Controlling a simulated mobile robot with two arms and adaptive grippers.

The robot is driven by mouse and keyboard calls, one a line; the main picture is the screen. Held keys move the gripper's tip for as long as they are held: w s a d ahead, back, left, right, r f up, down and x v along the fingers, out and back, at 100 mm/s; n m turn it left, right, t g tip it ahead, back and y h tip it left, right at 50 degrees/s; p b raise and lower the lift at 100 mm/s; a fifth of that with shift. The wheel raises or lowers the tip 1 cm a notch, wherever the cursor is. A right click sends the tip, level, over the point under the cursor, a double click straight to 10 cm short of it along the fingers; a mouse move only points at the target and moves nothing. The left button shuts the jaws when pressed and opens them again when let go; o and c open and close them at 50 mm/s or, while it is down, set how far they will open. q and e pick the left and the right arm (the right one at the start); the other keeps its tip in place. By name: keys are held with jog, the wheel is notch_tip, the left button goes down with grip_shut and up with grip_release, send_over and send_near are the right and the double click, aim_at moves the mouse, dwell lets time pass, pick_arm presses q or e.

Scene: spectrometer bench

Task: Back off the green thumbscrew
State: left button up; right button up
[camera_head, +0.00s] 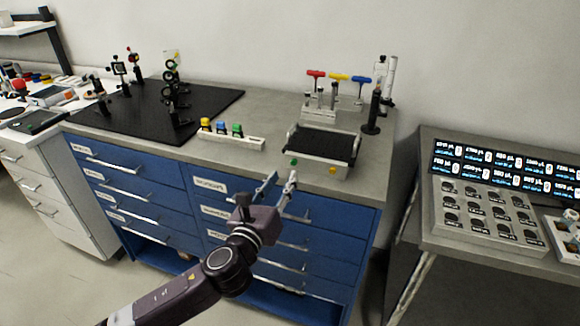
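The green thumbscrew (293,161) is a small green knob at the left front of a pale box with a dark top (352,172). The box stands near the front edge of the bench. My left gripper (281,178) is just below and slightly left of the thumbscrew in the picture. Its two fingers are apart, pointing up towards the bench edge, with nothing seen between them. I cannot tell whether a fingertip touches the screw. My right gripper is not in view.
A white holder (247,143) with coloured pieces stands to the left, and a rack of T-handle tools (320,116) behind. A black optics board (150,118) fills the bench's left side. Drawer handles (280,262) project below.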

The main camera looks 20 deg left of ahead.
aim_at(293, 164)
pick_arm(q)
jog(key=w, duration=0.6)
jog(key=shift+d, duration=0.2)
jog(key=shift+w, duration=0.1)
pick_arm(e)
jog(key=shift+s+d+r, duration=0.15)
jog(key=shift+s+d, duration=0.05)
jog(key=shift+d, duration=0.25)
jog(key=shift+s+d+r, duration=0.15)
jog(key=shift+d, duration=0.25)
pick_arm(q)
grip_shut()
